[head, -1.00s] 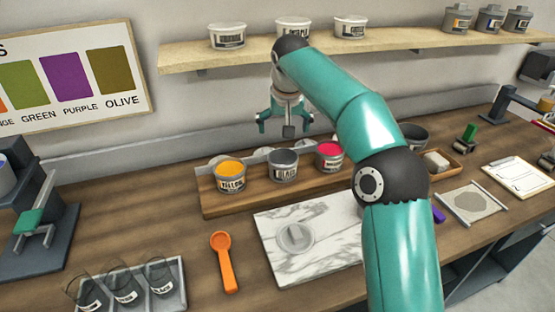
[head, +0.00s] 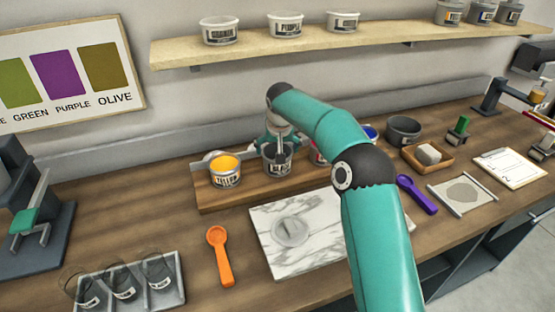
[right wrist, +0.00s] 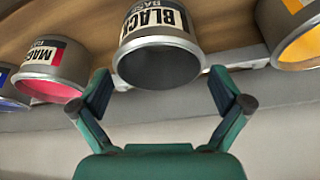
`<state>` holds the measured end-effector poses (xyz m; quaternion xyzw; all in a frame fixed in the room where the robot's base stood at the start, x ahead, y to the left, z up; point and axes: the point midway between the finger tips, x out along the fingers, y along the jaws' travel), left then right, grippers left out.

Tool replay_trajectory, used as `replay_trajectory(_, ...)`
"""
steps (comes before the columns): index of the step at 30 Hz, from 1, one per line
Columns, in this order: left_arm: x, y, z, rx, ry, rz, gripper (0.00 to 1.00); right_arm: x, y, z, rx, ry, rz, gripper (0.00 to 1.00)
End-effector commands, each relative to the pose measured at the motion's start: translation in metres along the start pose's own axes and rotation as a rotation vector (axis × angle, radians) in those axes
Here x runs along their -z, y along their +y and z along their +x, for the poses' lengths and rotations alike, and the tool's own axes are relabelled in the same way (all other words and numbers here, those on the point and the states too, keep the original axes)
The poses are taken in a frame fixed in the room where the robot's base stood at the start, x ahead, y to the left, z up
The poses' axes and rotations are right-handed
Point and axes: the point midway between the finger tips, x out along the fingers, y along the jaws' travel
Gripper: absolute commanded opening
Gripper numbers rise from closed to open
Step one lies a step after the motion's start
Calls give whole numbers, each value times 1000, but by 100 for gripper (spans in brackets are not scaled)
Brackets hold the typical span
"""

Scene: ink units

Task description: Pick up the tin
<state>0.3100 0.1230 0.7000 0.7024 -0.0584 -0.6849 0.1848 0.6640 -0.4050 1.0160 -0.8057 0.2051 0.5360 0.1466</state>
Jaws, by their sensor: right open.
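The grey tin with a BLACK BASE label (head: 277,163) stands upright in the wooden rack between the yellow tin (head: 225,175) and the magenta tin (head: 316,155). My right gripper (head: 279,140) is just above and behind it, partly covered by my arm. In the right wrist view my gripper (right wrist: 160,86) is open and empty, its fingers spread at either side of the black tin's (right wrist: 158,48) near rim. The magenta tin (right wrist: 52,68) and yellow tin (right wrist: 297,35) flank it. My left gripper is out of view.
A blue-topped tin (head: 371,133) is partly behind my arm. A marble slab (head: 280,262) with a clear disc, an orange scoop (head: 219,255) and a tray of glasses (head: 170,290) lie in front. A shelf (head: 250,48) with tubs hangs above.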

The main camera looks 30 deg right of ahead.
Motion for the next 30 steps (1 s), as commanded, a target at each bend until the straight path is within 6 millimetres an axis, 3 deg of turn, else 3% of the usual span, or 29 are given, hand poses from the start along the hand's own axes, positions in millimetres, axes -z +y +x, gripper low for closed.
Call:
replay_trajectory(6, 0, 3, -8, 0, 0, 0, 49, 1, 1, 24, -1, -1, 0, 100)
replay_trajectory(14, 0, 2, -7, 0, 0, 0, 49, 1, 1, 26, 0, 0, 0, 98)
replay_trajectory(26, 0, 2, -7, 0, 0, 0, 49, 1, 0, 26, 0, 0, 0, 32)
replay_trajectory(30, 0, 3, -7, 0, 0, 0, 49, 2, 0, 24, 1, 4, 0, 30)
